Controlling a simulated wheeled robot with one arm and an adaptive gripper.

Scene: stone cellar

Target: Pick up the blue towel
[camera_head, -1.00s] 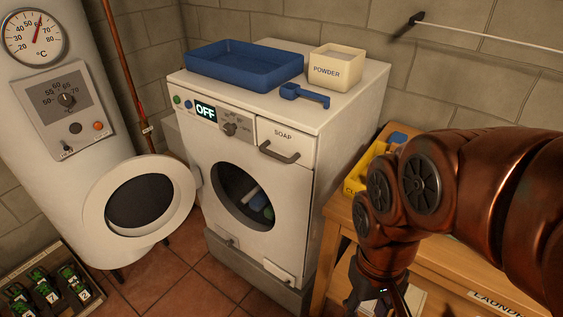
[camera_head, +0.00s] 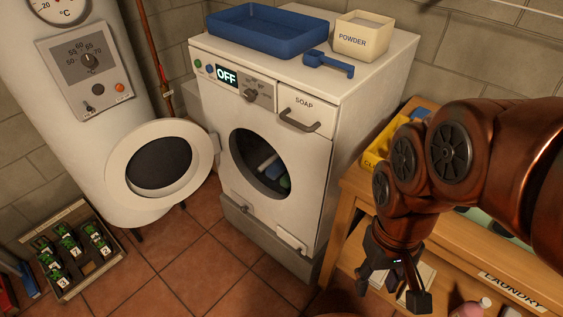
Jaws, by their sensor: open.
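The washing machine (camera_head: 325,150) stands in the middle with its round door (camera_head: 118,157) swung open to the left. Inside its dark drum opening (camera_head: 243,150) lie a few rolled cloths. One looks blue (camera_head: 274,171), beside a pale one (camera_head: 266,162) and a greenish one (camera_head: 284,181). They are small and shaded, so I cannot tell for sure which is the blue towel. My gripper (camera_head: 391,295) hangs open and empty at lower right, in front of the wooden table and apart from the machine.
A blue tray (camera_head: 262,42), a blue scoop (camera_head: 330,65) and a powder box (camera_head: 362,42) sit on the machine. The wooden table (camera_head: 440,255) is at right with a yellow bin (camera_head: 372,158). A crate (camera_head: 118,245) stands at lower left. The tiled floor before the machine is mostly clear.

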